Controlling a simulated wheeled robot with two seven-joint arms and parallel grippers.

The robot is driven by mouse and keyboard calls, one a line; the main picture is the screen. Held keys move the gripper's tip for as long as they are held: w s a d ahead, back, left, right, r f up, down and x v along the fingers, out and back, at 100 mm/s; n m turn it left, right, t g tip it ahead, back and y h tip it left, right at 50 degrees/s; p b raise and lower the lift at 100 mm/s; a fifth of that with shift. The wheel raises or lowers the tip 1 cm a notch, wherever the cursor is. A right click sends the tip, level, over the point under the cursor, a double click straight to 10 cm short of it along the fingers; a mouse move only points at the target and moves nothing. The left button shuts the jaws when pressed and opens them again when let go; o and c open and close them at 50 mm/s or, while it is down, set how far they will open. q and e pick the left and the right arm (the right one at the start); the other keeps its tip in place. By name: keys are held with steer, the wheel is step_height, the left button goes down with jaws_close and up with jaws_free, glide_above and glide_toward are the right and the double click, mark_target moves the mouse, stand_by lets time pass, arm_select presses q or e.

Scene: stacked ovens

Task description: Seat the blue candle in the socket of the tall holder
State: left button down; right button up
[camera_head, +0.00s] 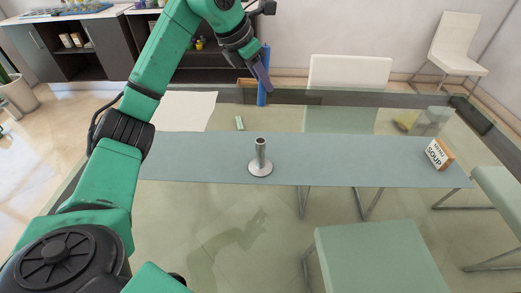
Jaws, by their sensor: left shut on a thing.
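The blue candle (262,93) is a thin upright stick near the far edge of the glass table. My left gripper (262,78) is shut on it, with a finger across its front, and holds it upright. The tall holder (260,157) is a silver tube on a round base, standing upright on the grey runner in the middle of the table. The candle is beyond the holder in the picture and apart from it. The holder's socket opening is at its top; its inside is too small to make out. My right gripper does not show.
The glass table carries a grey runner (340,160). A menu card (439,154) stands at its right end. A small green item (239,123) and a white sheet (188,110) lie behind the holder. Chairs surround the table. The runner beside the holder is clear.

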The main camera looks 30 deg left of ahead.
arm_select(q)
steer(key=r+n, duration=0.2)
steer(key=t+y, duration=0.1)
steer(key=shift+a+r+n, duration=0.3)
steer(key=shift+r+n, duration=0.1)
steer(key=shift+n, duration=0.3)
step_height(320, 180, down, 19)
steer(key=shift+f+b, duration=0.2)
steer(key=shift+b, duration=0.25)
steer(key=shift+w+a+f, duration=0.1)
steer(key=shift+f, duration=0.05)
steer(key=c, duration=0.7)
jaws_free()
steer(key=b+v, duration=0.1)
steer(key=v, duration=1.1)
